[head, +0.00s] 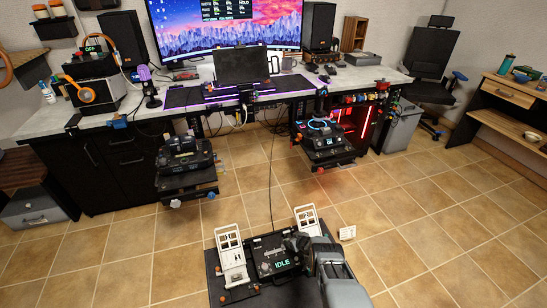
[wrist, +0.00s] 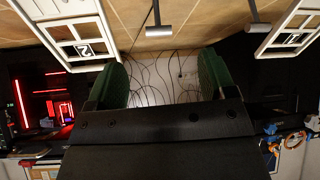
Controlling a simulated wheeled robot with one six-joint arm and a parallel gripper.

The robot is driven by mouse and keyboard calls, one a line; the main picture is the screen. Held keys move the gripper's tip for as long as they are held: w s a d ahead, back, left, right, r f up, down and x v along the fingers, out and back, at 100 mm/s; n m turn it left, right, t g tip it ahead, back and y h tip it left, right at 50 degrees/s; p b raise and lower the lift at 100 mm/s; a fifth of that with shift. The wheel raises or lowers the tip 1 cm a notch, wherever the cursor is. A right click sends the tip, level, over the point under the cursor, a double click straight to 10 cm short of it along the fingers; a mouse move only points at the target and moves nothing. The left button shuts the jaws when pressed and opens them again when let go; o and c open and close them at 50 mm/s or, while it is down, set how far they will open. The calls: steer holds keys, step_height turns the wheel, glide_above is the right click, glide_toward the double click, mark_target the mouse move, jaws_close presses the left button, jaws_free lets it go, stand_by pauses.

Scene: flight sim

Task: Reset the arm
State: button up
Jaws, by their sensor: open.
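My arm comes in at the bottom of the head view, and my gripper (head: 295,243) is over the pedal unit on the floor. In the wrist view my gripper (wrist: 165,75) shows two green-padded fingers set wide apart, with nothing between them. The pedal unit has a white left pedal (head: 231,255), a white right pedal (head: 307,220) and a small screen (head: 280,264) reading IDLE. In the wrist view, the pedal marked 2 (wrist: 80,45) and the pedal marked 1 (wrist: 290,35) lie either side of my fingers.
A long desk (head: 190,92) with a wide monitor (head: 222,30) stands at the back. Two control stands, left (head: 187,165) and right (head: 328,138), jut out before it. A black chair (head: 428,60) and a wooden desk (head: 515,100) are at right.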

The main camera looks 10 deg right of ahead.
steer(key=s+a+f+m+g+y, duration=0.2)
steer(key=s+a+f+m, duration=0.15)
steer(key=s+m, duration=0.2)
step_height(320, 180, up, 6)
steer(key=s+a+g+y+p, duration=0.1)
steer(key=s+a+g, duration=0.1)
steer(key=s+a+r+m+g+p, duration=0.1)
steer(key=s+r+g+p, duration=0.2)
steer(key=r, duration=1.6)
steer(key=s+a+r+m+g+p, duration=0.1)
steer(key=s+r+g+p, duration=0.2)
steer(key=r, duration=1.5)
steer(key=s+r+n+t+h+p, duration=0.1)
steer(key=s+r, duration=0.5)
steer(key=r, duration=0.6)
steer(key=s+d+r+n+t+h+p, duration=0.1)
steer(key=s+r+p, duration=0.4)
steer(key=r, duration=0.8)
steer(key=s+d+r+n+t+h+p, duration=0.1)
steer(key=s+r+t+h+p, duration=0.2)
steer(key=s+r, duration=0.4)
step_height(320, 180, up, 6)
steer(key=shift+s+r+h+p, duration=0.15)
steer(key=shift+s+h+p, duration=0.15)
steer(key=shift+s+p, duration=0.05)
